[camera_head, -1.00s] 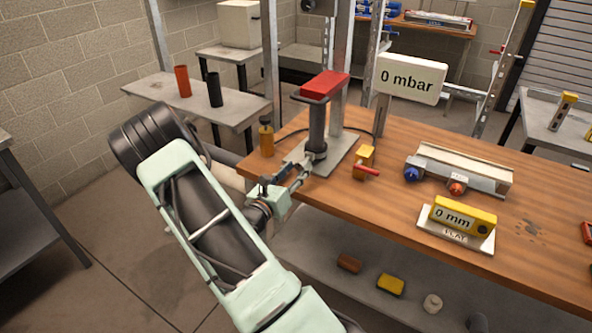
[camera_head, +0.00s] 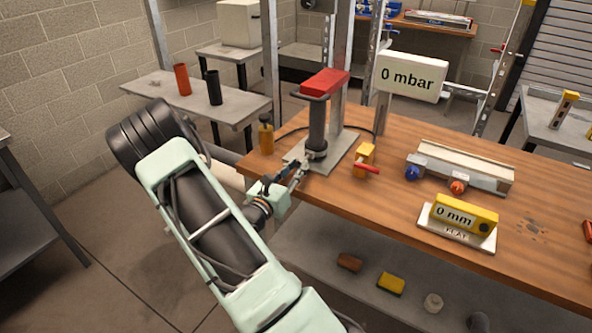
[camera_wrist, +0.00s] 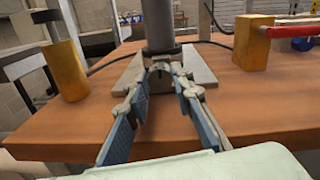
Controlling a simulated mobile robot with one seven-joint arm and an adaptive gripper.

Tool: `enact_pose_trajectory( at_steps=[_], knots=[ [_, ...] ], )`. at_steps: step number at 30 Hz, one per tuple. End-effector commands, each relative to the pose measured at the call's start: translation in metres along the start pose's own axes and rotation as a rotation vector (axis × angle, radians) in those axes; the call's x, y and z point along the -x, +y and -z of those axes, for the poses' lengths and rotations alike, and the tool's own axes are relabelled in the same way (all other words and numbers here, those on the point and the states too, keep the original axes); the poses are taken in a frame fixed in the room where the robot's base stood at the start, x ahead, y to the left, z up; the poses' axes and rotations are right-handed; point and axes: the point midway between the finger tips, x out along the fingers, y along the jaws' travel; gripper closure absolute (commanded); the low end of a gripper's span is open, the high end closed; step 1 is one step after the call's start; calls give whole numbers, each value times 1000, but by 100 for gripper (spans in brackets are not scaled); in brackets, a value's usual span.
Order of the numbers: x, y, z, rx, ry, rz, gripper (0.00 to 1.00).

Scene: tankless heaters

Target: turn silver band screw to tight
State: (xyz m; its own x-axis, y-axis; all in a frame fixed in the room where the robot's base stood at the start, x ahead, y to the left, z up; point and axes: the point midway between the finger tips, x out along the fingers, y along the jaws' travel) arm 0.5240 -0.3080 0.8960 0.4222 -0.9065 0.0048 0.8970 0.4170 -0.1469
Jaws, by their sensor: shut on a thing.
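The black vertical pipe (camera_head: 317,124) stands on a grey plate (camera_head: 341,152) at the bench's left end. A silver band (camera_head: 316,154) circles its foot; it is small in the head view. My gripper (camera_head: 302,168) reaches in from the lower left, low beside the band. In the wrist view, my gripper's (camera_wrist: 161,72) two blue-padded fingers run toward the foot of the pipe (camera_wrist: 160,25), tips close on either side of a small part there. They are shut on the band screw, which the fingertips mostly hide. I cannot tell the screw's turn angle.
A yellow-brown bottle (camera_head: 265,136) stands left of the plate, and a yellow valve with a red handle (camera_head: 366,168) stands right. A red block (camera_head: 325,82) tops the pipe. The sign (camera_head: 411,77) reads 0 mbar; the yellow gauge (camera_head: 464,215) reads 0 mm.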

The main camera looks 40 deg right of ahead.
Motion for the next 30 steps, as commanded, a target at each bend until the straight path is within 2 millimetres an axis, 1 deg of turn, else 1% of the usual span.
enact_pose_trajectory(
  at_steps=[1, 18, 24, 30],
  knots=[
    [0, 0, 3, -33, -1, 1, 100],
    [0, 0, 6, -545, -23, 6, 100],
    [0, 0, 5, -691, -29, 8, 100],
    [0, -1, 4, -790, -33, 9, 100]
  ],
)
